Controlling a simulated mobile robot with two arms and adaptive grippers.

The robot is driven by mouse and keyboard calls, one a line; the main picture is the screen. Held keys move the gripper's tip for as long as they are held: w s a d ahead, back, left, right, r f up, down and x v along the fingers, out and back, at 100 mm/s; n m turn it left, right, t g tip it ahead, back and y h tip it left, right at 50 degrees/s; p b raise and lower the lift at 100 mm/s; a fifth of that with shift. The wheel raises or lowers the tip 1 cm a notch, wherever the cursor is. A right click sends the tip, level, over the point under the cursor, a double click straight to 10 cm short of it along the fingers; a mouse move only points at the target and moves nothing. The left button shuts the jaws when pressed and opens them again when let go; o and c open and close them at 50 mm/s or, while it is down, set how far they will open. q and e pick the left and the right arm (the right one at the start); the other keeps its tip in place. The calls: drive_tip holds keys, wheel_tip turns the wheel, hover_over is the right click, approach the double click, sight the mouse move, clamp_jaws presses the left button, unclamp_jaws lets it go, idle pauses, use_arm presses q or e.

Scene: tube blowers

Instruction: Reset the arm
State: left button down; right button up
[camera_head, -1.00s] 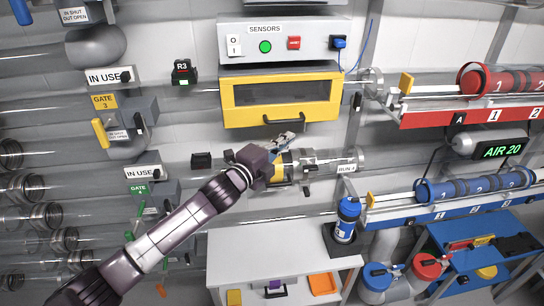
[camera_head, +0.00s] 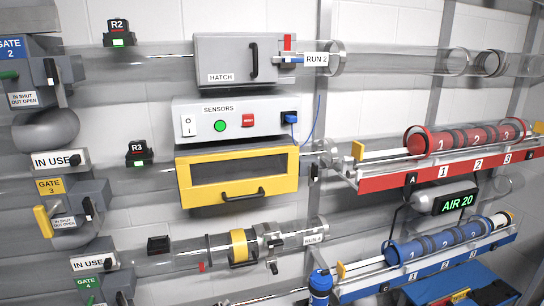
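Neither of my arms nor grippers shows in the head view. The clear tube run labelled RUN 4 (camera_head: 312,239) crosses the lower middle, with a yellow band (camera_head: 239,245) around it and metal clamp fittings (camera_head: 272,242) to the right of the band. No gripper is at it. Above it is a yellow-framed box (camera_head: 238,174) with a dark window and a handle. The grey SENSORS panel (camera_head: 236,120) with a green and a red button sits on top of that box.
A grey HATCH box (camera_head: 238,61) is above. Gate units (camera_head: 72,205) line the left. At the right are a red rack (camera_head: 440,172) and a blue rack (camera_head: 430,265) holding tubes, and an AIR 20 display (camera_head: 455,203). A blue bottle (camera_head: 320,284) stands low.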

use_arm(q)
drive_tip(key=s+a+f+n+g+y, duration=0.1)
drive_tip(key=s+a+f+n+g, duration=0.25)
drive_tip(key=s, duration=0.65)
drive_tip(key=s+a+f+n+g+y, duration=0.1)
drive_tip(key=s+a+f+n+g, duration=0.25)
drive_tip(key=s, duration=0.55)
drive_tip(key=s+a+f+n+g+y, duration=0.15)
drive_tip(key=s+f+n, duration=0.35)
drive_tip(key=s, duration=0.5)
wheel_tip(320, 180, down, 27)
drive_tip(key=s+m+g, duration=0.1)
drive_tip(key=s+g, duration=0.1)
drive_tip(key=s+a+f+g, duration=0.1)
drive_tip(key=s+a+f, duration=0.1)
drive_tip(key=s+f, duration=1.5)
drive_tip(key=shift+f+b, duration=0.15)
drive_tip(key=shift+b, duration=0.25)
drive_tip(key=shift+a, duration=0.1)
